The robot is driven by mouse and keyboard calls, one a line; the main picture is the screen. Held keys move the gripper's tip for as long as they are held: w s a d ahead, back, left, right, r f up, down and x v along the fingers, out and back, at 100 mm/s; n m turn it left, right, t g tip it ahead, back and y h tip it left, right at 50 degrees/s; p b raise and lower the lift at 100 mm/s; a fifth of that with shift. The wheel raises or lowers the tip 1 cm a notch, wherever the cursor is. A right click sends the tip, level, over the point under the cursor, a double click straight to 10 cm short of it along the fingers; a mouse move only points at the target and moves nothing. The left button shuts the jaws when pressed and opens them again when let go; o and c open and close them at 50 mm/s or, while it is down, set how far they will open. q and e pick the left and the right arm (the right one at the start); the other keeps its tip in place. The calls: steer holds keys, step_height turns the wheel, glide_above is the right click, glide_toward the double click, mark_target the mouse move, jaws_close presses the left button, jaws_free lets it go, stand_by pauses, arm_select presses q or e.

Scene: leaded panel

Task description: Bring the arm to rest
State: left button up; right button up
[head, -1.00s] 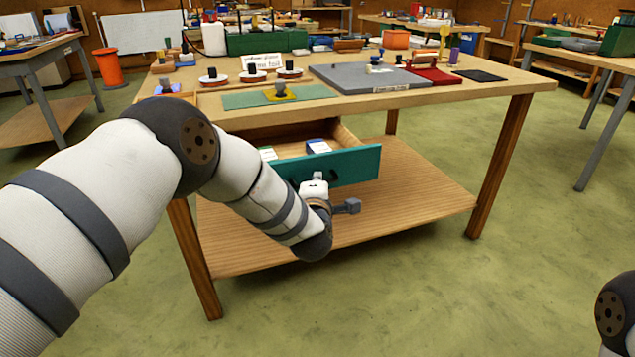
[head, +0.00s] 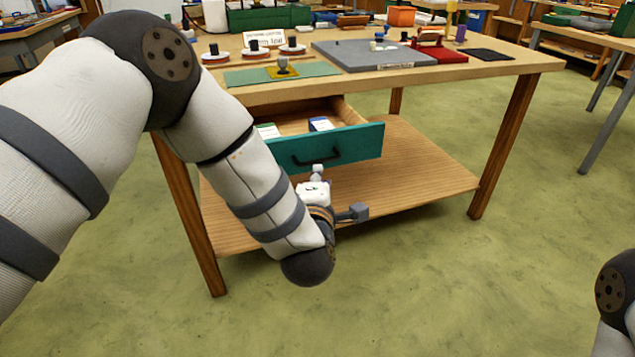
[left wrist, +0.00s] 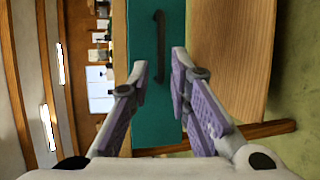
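My left arm comes in from the left in the head view. Its gripper (head: 325,188) hangs below and in front of the open teal drawer (head: 340,147), apart from it. In the left wrist view the two purple-padded fingers (left wrist: 160,82) stand apart with nothing between them. The drawer's dark handle (head: 315,157) shows beyond the fingertips, and it also shows in the left wrist view (left wrist: 160,45). My right gripper is out of the picture; only a piece of the right arm shows at the lower right edge.
The drawer is pulled out under the wooden workbench (head: 500,70) and holds a blue-and-white box (head: 321,124). A lower shelf (head: 420,180) lies beneath it. A grey board (head: 370,55), a green mat (head: 250,76) and several spools stand on top. The floor in front is clear.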

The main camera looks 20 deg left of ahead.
arm_select(q)
steer(key=shift+v, duration=0.9)
steer(key=s+a+f+m+g+h+p, duration=0.1)
steer(key=s+a+f+m+g+h, duration=0.1)
steer(key=s+f+m+g, duration=0.6)
steer(key=s+a+f+m+g+h, duration=0.1)
steer(key=s+f+m, duration=0.3)
steer(key=s+f, duration=0.9)
steer(key=s+a+m+g, duration=0.2)
steer(key=s+m+g, duration=0.1)
steer(key=s, duration=0.6)
steer(key=s+a+m+g+p, duration=0.1)
steer(key=s+a+m+g, duration=0.1)
steer(key=s, duration=0.8)
steer(key=s+a+m+g, duration=0.2)
steer(key=s+m+g, duration=0.1)
steer(key=s, duration=0.6)
steer(key=shift+s+f+m+g, duration=0.25)
steer(key=shift+m+g, duration=0.15)
steer(key=shift+g, duration=0.2)
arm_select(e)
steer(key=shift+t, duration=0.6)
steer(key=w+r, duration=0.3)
arm_select(q)
steer(key=shift+w, duration=0.15)
